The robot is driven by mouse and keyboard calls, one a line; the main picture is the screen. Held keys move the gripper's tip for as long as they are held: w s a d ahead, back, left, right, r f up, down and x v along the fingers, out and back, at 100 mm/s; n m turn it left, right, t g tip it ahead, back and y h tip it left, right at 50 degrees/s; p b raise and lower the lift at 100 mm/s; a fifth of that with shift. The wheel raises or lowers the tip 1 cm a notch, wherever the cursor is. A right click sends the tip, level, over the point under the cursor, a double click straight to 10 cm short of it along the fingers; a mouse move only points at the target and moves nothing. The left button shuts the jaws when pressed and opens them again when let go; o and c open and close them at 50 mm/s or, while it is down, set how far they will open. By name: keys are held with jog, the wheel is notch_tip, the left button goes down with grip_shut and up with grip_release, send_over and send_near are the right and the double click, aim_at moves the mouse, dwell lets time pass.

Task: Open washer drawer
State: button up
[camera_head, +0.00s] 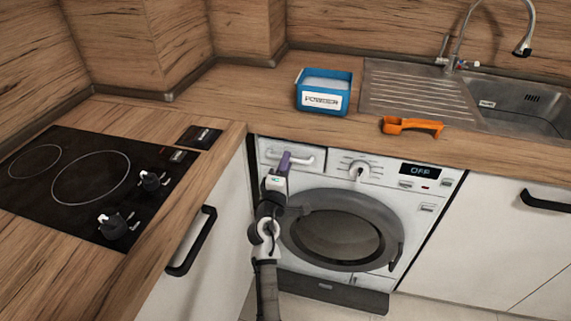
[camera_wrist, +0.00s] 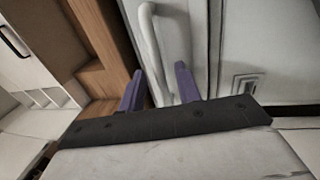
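The white washer (camera_head: 345,215) stands under the counter, its drawer (camera_head: 272,146) at the upper left of its front. The drawer looks shut in the head view. Its white bar handle (camera_head: 306,158) also shows in the wrist view (camera_wrist: 150,45). My gripper (camera_head: 284,161) is at the left part of the handle. In the wrist view my gripper (camera_wrist: 158,82) has its two purple fingers apart, with the lower end of the handle in line between them. I cannot tell whether either finger touches the handle.
The round washer door (camera_head: 343,231) is below the drawer. A blue powder box (camera_head: 323,92) and an orange scoop (camera_head: 411,126) are on the wooden counter above. A cabinet with a black handle (camera_head: 192,241) stands close on the left, below the hob (camera_head: 75,180).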

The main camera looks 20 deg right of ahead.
jog(key=shift+c, duration=0.4)
grip_shut()
